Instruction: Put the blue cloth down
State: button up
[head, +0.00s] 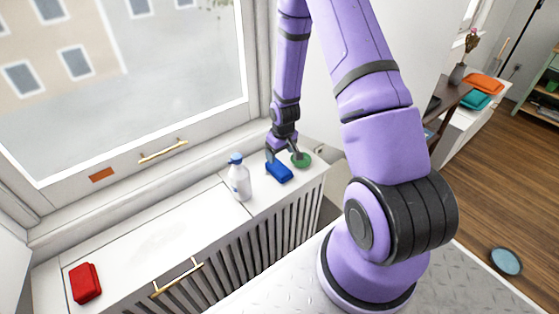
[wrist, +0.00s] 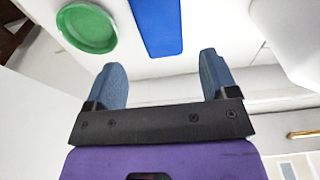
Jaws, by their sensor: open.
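The blue cloth (head: 279,172) is a small folded block lying on the white radiator cover (head: 262,196), near its right end. It also shows in the wrist view as a blue rectangle (wrist: 158,25) at the top, beyond my fingertips. My gripper (head: 282,150) is over the cloth's far side in the head view. In the wrist view my gripper (wrist: 160,78) is open, with nothing between its two fingers. Whether a finger touches the cloth cannot be told.
A green round dish (head: 301,160) stands close right of the cloth; it also shows in the wrist view (wrist: 88,27). A white bottle with a blue cap (head: 238,178) stands close left. A red cloth-like block (head: 85,283) lies at the far left. The window wall is behind.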

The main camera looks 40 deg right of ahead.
jog(key=s+a+r+t+h, duration=0.1)
jog(key=s+a+r, duration=0.15)
jog(key=r, duration=1.25)
jog(key=s+a+r+t, duration=0.1)
jog(key=a+r, duration=0.2)
jog(key=r, duration=1.1)
jog(key=s+a+r+t, duration=0.1)
jog(key=s+a+r, duration=0.2)
jog(key=s+r, duration=0.5)
jog(key=s+a+r+y, duration=0.1)
jog(key=s+a+r, duration=0.3)
jog(key=s+r, duration=0.4)
jog(key=s, duration=0.6)
jog(key=shift+a+r+t, duration=0.3)
jog(key=shift+r+t, duration=0.05)
jog(key=shift+t, duration=0.05)
jog(key=shift+o, duration=0.3)
jog(key=shift+w, duration=0.1)
